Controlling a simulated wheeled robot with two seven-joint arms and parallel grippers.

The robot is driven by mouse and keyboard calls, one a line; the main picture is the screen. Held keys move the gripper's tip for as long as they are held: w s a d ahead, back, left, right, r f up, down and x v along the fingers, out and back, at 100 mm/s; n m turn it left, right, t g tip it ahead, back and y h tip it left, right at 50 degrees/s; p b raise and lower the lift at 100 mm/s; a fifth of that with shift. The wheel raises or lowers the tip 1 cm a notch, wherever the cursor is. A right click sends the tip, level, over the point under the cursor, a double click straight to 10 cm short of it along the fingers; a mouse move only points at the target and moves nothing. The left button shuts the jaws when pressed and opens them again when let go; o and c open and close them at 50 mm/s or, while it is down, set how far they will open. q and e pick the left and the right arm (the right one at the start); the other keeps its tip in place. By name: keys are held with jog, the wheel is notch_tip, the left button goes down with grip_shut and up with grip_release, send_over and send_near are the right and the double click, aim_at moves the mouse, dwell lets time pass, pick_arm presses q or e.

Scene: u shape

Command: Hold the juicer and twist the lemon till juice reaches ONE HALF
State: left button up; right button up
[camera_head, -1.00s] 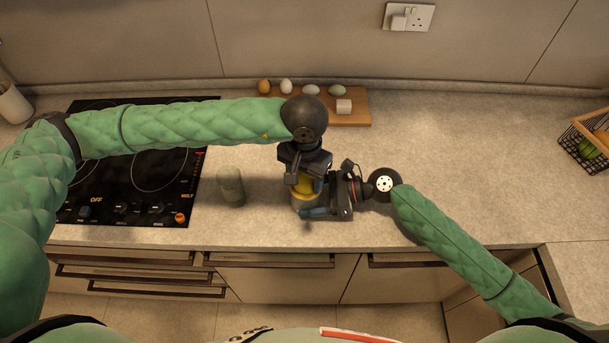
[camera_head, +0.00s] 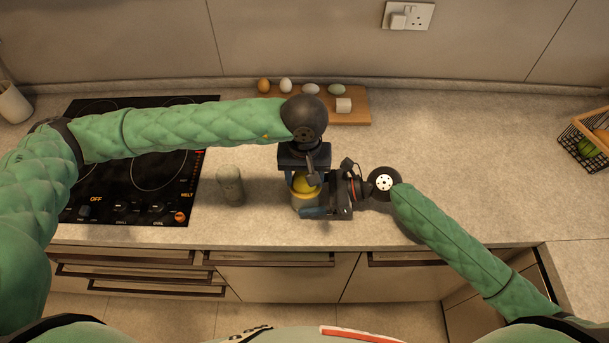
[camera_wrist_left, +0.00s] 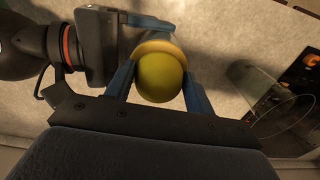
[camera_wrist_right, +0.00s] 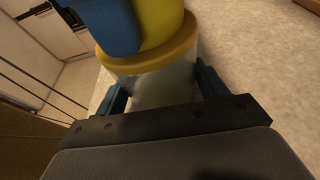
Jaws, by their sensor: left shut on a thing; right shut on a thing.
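The juicer (camera_head: 303,203), a clear cup with a yellow rim, stands upright on the worktop near its front edge. The lemon (camera_head: 306,184) sits on top of it. My left gripper (camera_head: 305,178) comes from above and is shut on the lemon; in the left wrist view the blue fingers flank the lemon (camera_wrist_left: 160,77). My right gripper (camera_head: 318,208) comes from the right and is shut on the juicer. In the right wrist view its fingers lie on both sides of the clear cup (camera_wrist_right: 150,88) below the yellow rim. The juice level cannot be made out.
A wooden board (camera_head: 358,112) with several eggs and a white block lies behind. A wire basket (camera_head: 588,145) stands at the far right.

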pick_arm(q)
jog(key=shift+w+a, duration=0.1)
dwell(0.3)
jog(key=m, duration=1.1)
jog(key=shift+f, duration=0.1)
dwell(0.4)
jog(key=n, duration=0.4)
jog(key=shift+n, duration=0.4)
jog(key=n, duration=0.6)
jog(key=m, duration=0.5)
jog(key=shift+m, duration=0.3)
jog(key=m, duration=0.5)
